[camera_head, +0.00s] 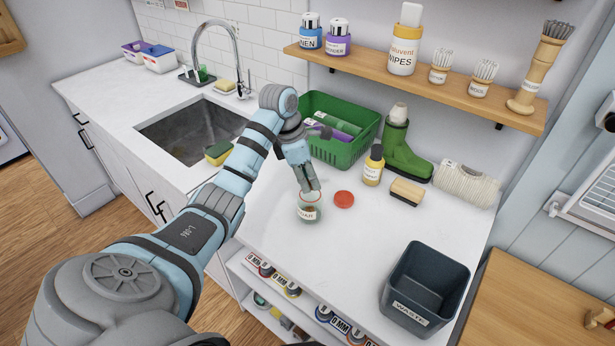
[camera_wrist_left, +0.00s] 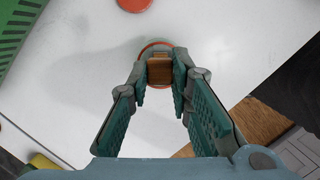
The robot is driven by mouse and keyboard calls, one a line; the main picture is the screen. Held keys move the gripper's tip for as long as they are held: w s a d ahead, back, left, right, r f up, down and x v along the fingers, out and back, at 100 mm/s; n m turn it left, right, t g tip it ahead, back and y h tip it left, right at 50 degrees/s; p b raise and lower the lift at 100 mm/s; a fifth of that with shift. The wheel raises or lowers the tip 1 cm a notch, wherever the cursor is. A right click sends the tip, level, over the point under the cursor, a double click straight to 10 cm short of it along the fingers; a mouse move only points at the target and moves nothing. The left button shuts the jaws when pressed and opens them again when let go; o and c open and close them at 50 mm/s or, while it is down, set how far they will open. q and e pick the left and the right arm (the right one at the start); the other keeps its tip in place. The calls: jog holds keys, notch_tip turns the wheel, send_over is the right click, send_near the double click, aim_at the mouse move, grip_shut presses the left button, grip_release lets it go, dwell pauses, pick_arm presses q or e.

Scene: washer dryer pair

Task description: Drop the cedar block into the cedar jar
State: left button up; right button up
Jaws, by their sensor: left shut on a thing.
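The cedar jar (camera_head: 309,211), small and clear with a red rim and a label, stands upright on the white counter; something brown shows low inside it. In the left wrist view the jar's red rim (camera_wrist_left: 152,43) shows behind the fingertips. My left gripper (camera_head: 313,187) points down at the jar's mouth. In the left wrist view my left gripper (camera_wrist_left: 160,75) is shut on the brown cedar block (camera_wrist_left: 160,70), which lines up with the jar's opening. In the head view the fingers hide the block. My right gripper is out of view.
A red lid (camera_head: 344,199) lies right of the jar. A dark waste bin (camera_head: 425,285) stands at front right. Counter in front of the jar is clear.

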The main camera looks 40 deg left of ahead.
aim_at(309, 181)
pick_arm(q)
jog(key=o, duration=0.8)
jog(key=shift+r, duration=0.15)
notch_tip(309, 181, up, 5)
jog(key=p, duration=0.4)
jog(key=shift+p, duration=0.4)
notch_tip(309, 181, up, 2)
